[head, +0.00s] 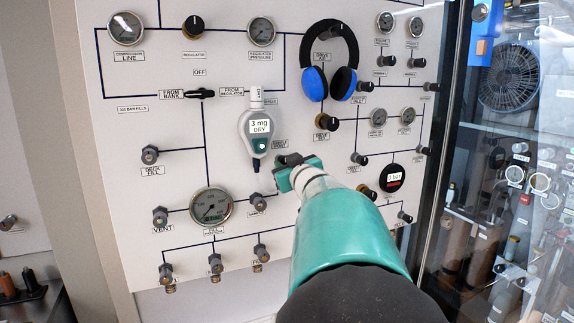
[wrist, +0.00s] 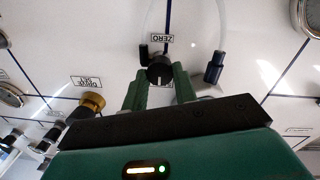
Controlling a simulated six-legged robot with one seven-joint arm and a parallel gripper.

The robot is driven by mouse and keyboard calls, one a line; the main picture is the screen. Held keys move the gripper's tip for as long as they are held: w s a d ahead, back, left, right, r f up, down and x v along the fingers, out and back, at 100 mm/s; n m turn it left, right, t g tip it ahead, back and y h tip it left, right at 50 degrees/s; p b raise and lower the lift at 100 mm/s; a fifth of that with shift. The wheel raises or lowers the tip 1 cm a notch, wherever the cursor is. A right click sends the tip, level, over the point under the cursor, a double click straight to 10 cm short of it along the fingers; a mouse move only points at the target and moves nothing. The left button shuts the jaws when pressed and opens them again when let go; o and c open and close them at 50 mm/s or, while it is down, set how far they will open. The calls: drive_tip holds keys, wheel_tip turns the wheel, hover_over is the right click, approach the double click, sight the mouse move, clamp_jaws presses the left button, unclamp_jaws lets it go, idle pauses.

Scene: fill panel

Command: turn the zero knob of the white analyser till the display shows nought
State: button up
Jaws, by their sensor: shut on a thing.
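In the head view, my gripper largely hides the knob.
Blue and black headphones (head: 313,84) hang at the upper right of the unit. Gauges and small knobs surround the spot, with a large gauge (head: 211,206) at lower left. A glass cabinet stands at right.

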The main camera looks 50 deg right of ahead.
drive_tip(key=shift+n, duration=2.1)
drive_tip(key=o, duration=1)
drive_tip(key=shift+a, duration=0.1)
drive_tip(key=v, duration=1.3)
drive_tip(key=shift+s+a+f, duration=0.2)
drive_tip(key=shift+s, duration=0.1)
